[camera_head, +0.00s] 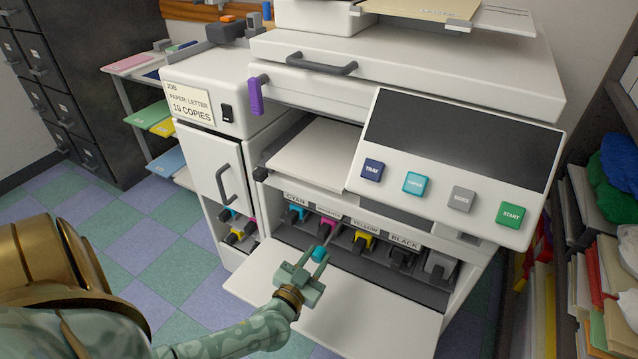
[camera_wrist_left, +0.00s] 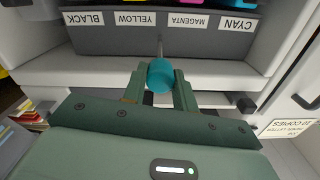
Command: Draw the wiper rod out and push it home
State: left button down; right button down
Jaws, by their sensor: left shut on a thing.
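The wiper rod shows as a round teal knob (camera_head: 319,254) in front of the toner bay of the copier. In the left wrist view the knob (camera_wrist_left: 160,76) sits between the two green fingers, and a thin grey rod runs from it toward the panel under the MAGENTA and YELLOW labels. My left gripper (camera_head: 316,260) is shut on the knob, above the lowered front door (camera_head: 370,317). How far the rod stands out of its hole is hard to tell. My right gripper is not in view.
Toner cartridges labelled CYAN, MAGENTA, YELLOW and BLACK sit in the bay (camera_head: 365,240). The control panel (camera_head: 455,165) juts out above it. A side cabinet door (camera_head: 218,182) with a handle is at left. Shelves with papers (camera_head: 600,280) stand at right.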

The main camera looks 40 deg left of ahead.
pick_arm(q)
jog(key=c, duration=1.1)
grip_release()
jog(key=p+v, duration=0.3)
jog(key=v, duration=1.3)
jog(key=shift+s+p, duration=0.25)
jog(key=shift+p, duration=0.15)
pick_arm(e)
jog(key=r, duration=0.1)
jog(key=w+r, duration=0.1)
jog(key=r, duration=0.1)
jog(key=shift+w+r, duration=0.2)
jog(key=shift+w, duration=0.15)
pick_arm(q)
jog(key=shift+f, duration=0.1)
